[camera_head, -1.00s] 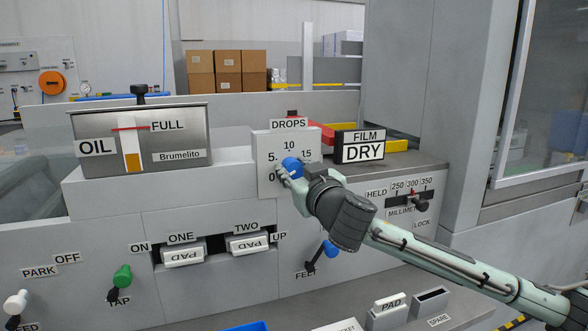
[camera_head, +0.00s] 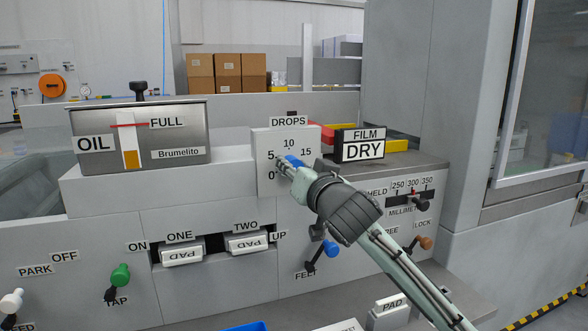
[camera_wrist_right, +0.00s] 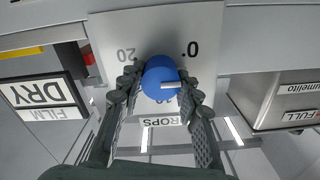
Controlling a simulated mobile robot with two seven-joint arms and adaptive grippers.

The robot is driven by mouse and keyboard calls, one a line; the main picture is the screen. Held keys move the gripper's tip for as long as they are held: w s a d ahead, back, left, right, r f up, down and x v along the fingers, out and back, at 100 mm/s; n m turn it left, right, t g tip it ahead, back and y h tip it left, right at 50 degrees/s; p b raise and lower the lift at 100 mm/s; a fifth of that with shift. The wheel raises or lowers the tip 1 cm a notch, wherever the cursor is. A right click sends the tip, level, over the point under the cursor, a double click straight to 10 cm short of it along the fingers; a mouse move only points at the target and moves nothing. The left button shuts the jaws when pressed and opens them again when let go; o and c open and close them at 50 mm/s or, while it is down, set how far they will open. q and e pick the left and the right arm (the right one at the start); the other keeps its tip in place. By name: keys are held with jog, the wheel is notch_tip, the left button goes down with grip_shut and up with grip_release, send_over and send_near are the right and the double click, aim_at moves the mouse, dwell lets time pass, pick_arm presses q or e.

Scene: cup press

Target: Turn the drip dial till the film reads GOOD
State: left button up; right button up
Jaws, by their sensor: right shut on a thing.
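The blue drip dial (camera_head: 293,161) sits on the white DROPS plate (camera_head: 262,165), which is marked 0, 5, 10, 15 and, in the wrist view, 20. My right gripper (camera_head: 288,164) is shut on the dial, and its two fingers (camera_wrist_right: 159,92) flank it in the wrist view. There the dial (camera_wrist_right: 157,72) shows a white pointer line aimed right, toward the side with 0 and 5; the finger covers the mark beyond it. The film display (camera_head: 363,151) reads DRY; it also shows in the wrist view (camera_wrist_right: 47,98). My left gripper is out of view.
The OIL tank (camera_head: 190,130) stands left of the dial plate. Below are two PAD blocks (camera_head: 181,255), a green TAP lever (camera_head: 121,274) and a blue lever (camera_head: 331,248). An orange lever (camera_head: 426,243) is right of my arm.

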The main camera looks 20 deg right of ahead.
jog(key=shift+m, duration=0.5)
jog(key=shift+d+m+p, duration=0.1)
jog(key=shift+m+p, duration=0.55)
jog(key=shift+m, duration=0.55)
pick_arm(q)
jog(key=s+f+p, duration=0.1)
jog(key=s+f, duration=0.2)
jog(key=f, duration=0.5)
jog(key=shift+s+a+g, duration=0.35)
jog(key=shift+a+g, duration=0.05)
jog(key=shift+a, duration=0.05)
pick_arm(e)
jog(key=shift+m, duration=1.4)
jog(key=o, duration=1.2)
jog(key=shift+c, duration=0.2)
jog(key=s, duration=1.2)
jog(key=shift+d, duration=0.25)
